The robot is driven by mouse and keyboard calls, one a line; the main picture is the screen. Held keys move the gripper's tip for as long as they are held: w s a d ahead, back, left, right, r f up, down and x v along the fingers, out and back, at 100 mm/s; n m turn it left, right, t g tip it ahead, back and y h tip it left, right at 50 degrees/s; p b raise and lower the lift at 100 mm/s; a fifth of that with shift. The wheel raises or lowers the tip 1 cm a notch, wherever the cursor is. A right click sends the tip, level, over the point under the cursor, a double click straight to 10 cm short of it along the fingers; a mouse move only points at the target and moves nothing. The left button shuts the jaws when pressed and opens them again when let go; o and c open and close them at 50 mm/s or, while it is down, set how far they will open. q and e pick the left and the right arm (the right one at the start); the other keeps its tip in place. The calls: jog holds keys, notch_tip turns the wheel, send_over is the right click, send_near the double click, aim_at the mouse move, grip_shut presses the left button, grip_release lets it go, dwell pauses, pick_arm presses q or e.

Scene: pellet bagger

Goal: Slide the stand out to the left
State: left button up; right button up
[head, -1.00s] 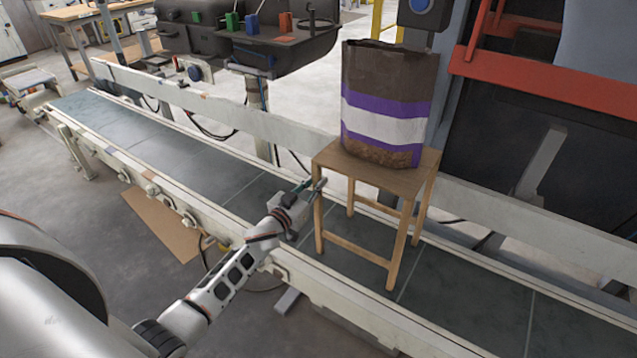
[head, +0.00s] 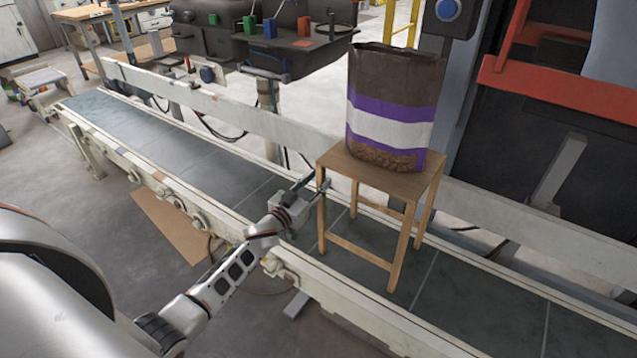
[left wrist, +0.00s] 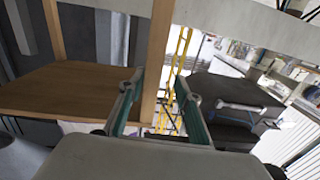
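The wooden stand (head: 345,165) is upright on the conveyor belt. A brown bag (head: 390,105) with purple and white bands stands on its top. My left gripper (head: 317,186) is at the upper part of the stand's left front leg, just below the top. In the left wrist view the two teal-lined fingers (left wrist: 160,100) are apart, with the leg (left wrist: 159,50) between them and a gap showing on the right side. I cannot tell whether either finger touches the leg. The stand's top (left wrist: 65,85) is at the left there. My right gripper is not in view.
The grey belt (head: 190,155) runs clear to the far left between a low front rail (head: 175,195) and a raised back rail (head: 240,115). Dark machinery (head: 290,45) overhangs behind it. A red frame (head: 560,90) stands at the right.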

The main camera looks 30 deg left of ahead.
pick_arm(q)
jog(key=shift+d, duration=0.2)
jog(key=shift+s, duration=0.2)
jog(key=s+a, duration=0.1)
jog(key=s, duration=1)
jog(key=shift+s, duration=0.25)
jog(key=shift+a, duration=0.1)
